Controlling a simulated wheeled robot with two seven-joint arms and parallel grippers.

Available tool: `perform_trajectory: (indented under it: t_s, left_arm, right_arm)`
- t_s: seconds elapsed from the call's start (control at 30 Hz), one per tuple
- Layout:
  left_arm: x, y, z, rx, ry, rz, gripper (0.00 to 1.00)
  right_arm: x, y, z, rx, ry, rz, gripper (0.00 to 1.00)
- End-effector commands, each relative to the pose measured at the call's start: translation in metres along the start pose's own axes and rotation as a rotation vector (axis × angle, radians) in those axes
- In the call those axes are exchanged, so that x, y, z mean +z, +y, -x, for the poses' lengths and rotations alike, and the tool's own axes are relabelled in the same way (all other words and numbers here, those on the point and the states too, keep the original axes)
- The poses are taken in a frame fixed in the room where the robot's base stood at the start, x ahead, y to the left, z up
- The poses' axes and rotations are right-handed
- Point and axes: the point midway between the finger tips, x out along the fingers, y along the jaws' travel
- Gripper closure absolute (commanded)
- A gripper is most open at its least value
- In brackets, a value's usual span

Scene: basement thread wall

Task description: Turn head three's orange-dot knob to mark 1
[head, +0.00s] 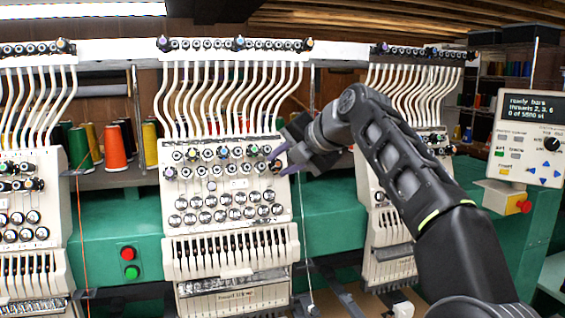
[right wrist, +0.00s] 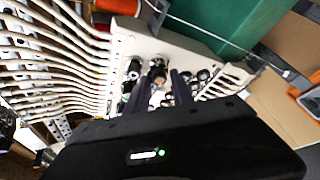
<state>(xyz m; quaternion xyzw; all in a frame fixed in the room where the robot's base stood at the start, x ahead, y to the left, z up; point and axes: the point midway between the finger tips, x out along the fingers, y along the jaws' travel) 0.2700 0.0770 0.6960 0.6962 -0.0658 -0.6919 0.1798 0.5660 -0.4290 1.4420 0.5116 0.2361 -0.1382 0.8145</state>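The orange-dot knob (head: 275,167) is at the right end of the lower knob row on the middle machine head (head: 230,220). In the right wrist view the orange-dot knob (right wrist: 158,84) shows close to the fingertips, between the two fingers. My right gripper (head: 281,162) reaches in from the right at this knob. Its fingers (right wrist: 164,86) stand apart, one on each side of the knob; I cannot tell whether they touch it. The mark numbers are too small to read. My left gripper is not in view.
Other knobs, some with coloured dots, crowd the panel left of the orange one. White thread tubes (head: 215,95) rise above. Another head (head: 390,235) stands to the right, partly behind my arm. A thin white thread (head: 303,225) hangs beside the middle head. A control panel (head: 528,140) is at far right.

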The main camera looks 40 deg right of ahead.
Motion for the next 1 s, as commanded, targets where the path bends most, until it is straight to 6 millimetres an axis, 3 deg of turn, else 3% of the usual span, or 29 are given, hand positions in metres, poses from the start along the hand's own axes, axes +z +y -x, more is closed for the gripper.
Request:
perform_trajectory:
  t_s: [0.17, 0.53, 1.0]
  left_arm:
    - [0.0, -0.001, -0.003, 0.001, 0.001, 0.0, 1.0]
    - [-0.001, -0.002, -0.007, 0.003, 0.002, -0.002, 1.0]
    - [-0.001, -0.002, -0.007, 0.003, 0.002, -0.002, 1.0]
  right_arm:
    - [0.0, 0.0, 0.014, 0.002, -0.002, 0.001, 0.71]
    - [0.0, 0.0, 0.07, 0.001, 0.0, 0.001, 0.71]
    - [0.0, 0.0, 0.077, 0.0, 0.001, 0.0, 0.71]
